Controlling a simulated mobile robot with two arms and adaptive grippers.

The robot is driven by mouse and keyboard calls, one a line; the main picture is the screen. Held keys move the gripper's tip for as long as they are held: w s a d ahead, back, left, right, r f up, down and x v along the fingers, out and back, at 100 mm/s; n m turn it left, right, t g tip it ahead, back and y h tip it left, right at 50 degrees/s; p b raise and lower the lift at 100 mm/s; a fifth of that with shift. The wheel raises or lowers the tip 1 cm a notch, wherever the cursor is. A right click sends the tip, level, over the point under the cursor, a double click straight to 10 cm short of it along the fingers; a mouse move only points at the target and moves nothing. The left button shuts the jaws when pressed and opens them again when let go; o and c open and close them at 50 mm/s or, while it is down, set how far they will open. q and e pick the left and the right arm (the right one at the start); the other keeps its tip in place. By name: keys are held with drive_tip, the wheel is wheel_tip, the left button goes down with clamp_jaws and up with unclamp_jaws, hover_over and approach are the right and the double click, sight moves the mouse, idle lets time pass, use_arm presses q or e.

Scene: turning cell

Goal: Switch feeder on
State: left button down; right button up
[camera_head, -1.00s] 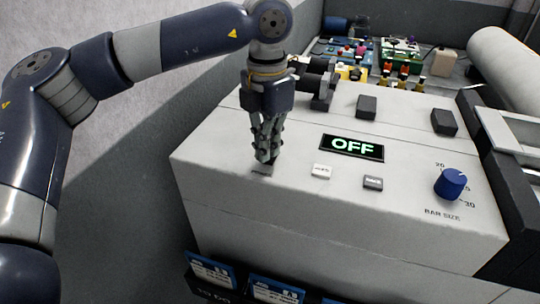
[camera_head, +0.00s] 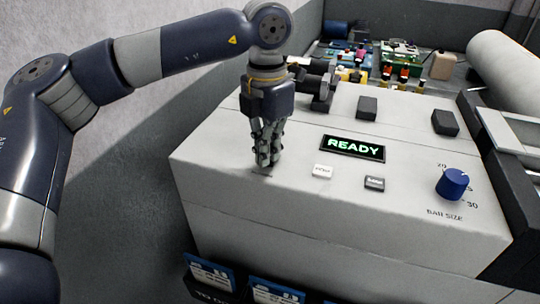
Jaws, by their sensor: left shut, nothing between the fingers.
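The feeder (camera_head: 300,240) is a large light-grey box with a sloped top. Its display (camera_head: 353,147) reads READY in green letters. My left gripper (camera_head: 265,163) is shut and empty, pointing down with its fingertips at the top's left part, left of the display. A dark patch, perhaps a button, shows just at the fingertips and is mostly hidden by them. A blue knob (camera_head: 453,184) marked BAR SIZE is at the right. My right gripper is not in view.
Two dark blocks (camera_head: 367,107) (camera_head: 445,122) stand on the feeder top behind the display. Coloured parts (camera_head: 400,60) and a beige container (camera_head: 443,65) lie farther back. Blue-edged cards (camera_head: 212,275) hang at the front below. Grey floor is open at the left.

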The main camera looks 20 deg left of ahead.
use_arm(q)
drive_tip(key=shift+r+p, duration=0.55)
drive_tip(key=shift+r, duration=0.15)
drive_tip(key=shift+r+p, duration=1.55)
drive_tip(key=shift+r, duration=1.15)
drive_tip(key=shift+f, duration=0.1)
